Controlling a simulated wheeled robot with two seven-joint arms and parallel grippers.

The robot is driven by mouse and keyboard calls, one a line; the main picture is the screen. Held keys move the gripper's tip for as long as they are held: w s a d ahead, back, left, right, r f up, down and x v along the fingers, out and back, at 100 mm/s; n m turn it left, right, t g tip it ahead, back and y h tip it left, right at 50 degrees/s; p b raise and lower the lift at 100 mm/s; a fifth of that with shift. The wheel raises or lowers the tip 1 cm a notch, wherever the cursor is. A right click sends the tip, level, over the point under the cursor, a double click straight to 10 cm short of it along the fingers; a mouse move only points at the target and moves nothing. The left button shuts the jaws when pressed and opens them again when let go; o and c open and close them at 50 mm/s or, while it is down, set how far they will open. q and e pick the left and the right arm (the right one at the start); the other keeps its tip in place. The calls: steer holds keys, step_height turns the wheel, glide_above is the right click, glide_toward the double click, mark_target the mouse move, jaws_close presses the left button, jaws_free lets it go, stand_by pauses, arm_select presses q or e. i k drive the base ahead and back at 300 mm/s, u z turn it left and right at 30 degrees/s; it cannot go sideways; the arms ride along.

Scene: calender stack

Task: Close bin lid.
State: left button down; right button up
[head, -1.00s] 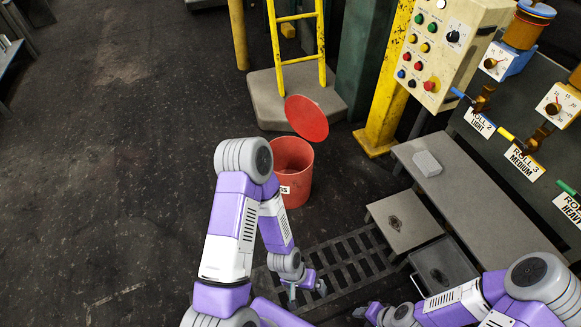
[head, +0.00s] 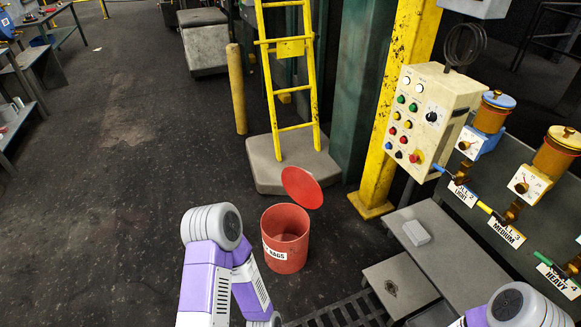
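The red bin (head: 290,250) stands on the floor near the middle of the head view, with a white label reading "RAGS" on its front. Its red round lid (head: 302,188) is raised and tilted up at the bin's far side, so the mouth is open and the dark inside shows. My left arm stands just left of the bin, and its lower part runs out of the bottom of the view. My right arm shows only at the bottom right corner. Neither gripper is in the picture.
A yellow ladder (head: 290,100) stands on a grey plinth (head: 262,178) behind the bin. A yellow post (head: 377,180) and a control box (head: 425,115) are to the right, above a grey bench (head: 460,262). The dark floor (head: 110,200) on the left is clear.

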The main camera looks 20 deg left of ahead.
mark_target(299, 183)
steer(key=u, duration=1.6)
steer(key=i, duration=4.65)
steer(key=z, duration=4.35)
steer(key=i, duration=1)
